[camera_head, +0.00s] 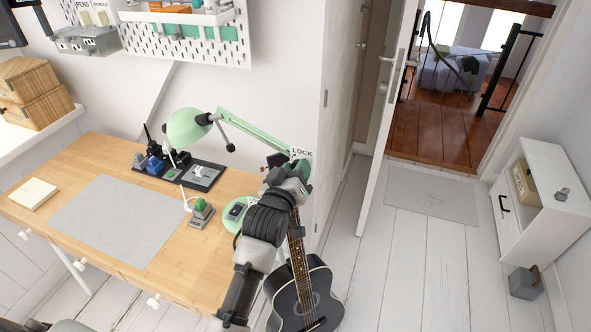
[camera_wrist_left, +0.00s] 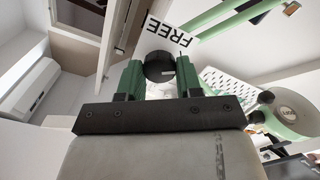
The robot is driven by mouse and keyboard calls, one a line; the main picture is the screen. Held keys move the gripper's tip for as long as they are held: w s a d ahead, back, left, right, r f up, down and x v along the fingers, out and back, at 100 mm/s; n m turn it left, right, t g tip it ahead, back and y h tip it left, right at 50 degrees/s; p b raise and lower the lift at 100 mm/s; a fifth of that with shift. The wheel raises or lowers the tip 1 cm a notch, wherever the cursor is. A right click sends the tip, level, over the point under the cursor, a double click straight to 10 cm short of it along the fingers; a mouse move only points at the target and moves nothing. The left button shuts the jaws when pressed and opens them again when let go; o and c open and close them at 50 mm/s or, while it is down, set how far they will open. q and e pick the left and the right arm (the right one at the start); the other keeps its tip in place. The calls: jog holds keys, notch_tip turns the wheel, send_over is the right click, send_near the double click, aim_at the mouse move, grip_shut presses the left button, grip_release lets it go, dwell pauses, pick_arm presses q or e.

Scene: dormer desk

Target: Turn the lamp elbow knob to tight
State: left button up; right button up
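The green desk lamp (camera_head: 188,128) stands over the right end of the desk, with its pale green arm (camera_head: 250,133) running down right to the elbow. A LOCK label (camera_head: 301,153) shows by the elbow in the head view. My left gripper (camera_head: 300,169) is at the elbow and hides most of the joint. In the left wrist view the black round elbow knob (camera_wrist_left: 159,67) sits between the green fingertips of my left gripper (camera_wrist_left: 160,72), with no clear gap on either side. A FREE label (camera_wrist_left: 169,31) shows upside down beyond it. My right gripper is not in view.
A black guitar (camera_head: 304,296) stands below my left arm, by the desk's right end. The wooden desk (camera_head: 160,275) holds a grey mat (camera_head: 118,220) and small items. A pegboard (camera_head: 190,48) hangs behind. Open white floor (camera_head: 425,260) lies right, before the doorway.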

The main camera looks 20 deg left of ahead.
pick_arm(q)
jog(key=shift+c, duration=1.3)
jog(key=shift+m, duration=0.3)
jog(key=m+p, duration=0.2)
jog(key=m, duration=0.5)
jog(key=m+p, duration=0.2)
jog(key=m, duration=0.6)
jog(key=m+p, duration=0.2)
jog(key=m, duration=0.5)
jog(key=shift+d+f+m, duration=0.1)
jog(key=shift+d+m, duration=0.15)
jog(key=shift+m, duration=0.15)
